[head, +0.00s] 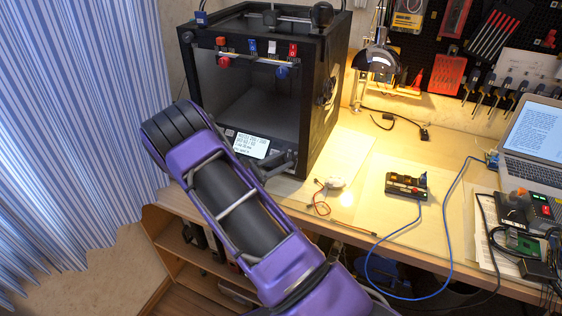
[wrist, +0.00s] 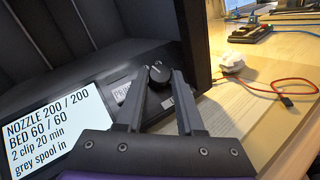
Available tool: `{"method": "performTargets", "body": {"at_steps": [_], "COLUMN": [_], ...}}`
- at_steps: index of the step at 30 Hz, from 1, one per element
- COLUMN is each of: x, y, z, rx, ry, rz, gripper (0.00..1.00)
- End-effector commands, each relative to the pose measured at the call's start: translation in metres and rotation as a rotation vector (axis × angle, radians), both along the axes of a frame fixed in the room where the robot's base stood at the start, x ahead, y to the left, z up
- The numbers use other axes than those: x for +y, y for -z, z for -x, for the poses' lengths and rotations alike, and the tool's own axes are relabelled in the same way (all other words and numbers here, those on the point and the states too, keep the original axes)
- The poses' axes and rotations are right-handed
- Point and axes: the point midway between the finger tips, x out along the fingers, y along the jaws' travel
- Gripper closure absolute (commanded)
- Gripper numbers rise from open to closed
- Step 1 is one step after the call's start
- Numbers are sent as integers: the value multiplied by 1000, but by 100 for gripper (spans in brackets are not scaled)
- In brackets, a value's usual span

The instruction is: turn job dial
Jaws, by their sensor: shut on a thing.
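The job dial (wrist: 157,74) is a dark round knob on the lower front panel of the black 3D printer (head: 328,95). In the wrist view it sits between the two fingertips of my gripper (wrist: 160,82), which is shut on it. In the head view my gripper (head: 282,160) is at the printer's lower front edge, and the dial is not clearly visible there. Left of the dial, the printer's lit display (wrist: 42,130) reads "NOZZLE 200 / 200, BED 60 / 60, 2 clip 20 min, grey spool in". It also shows in the head view (head: 250,146).
A white rounded object (head: 334,183) with red wires lies on the bench right of the printer. A small device (head: 406,186) with a blue cable, a desk lamp (head: 376,62) and a laptop (head: 535,140) stand farther right. A striped curtain (head: 75,120) hangs at left.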

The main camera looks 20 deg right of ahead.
Motion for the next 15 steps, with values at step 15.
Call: {"method": "performTargets", "body": {"at_steps": [15], "x": [-2], "y": [0], "z": [7], "rx": [149], "ry": [-239], "rz": [144], "gripper": [100]}}
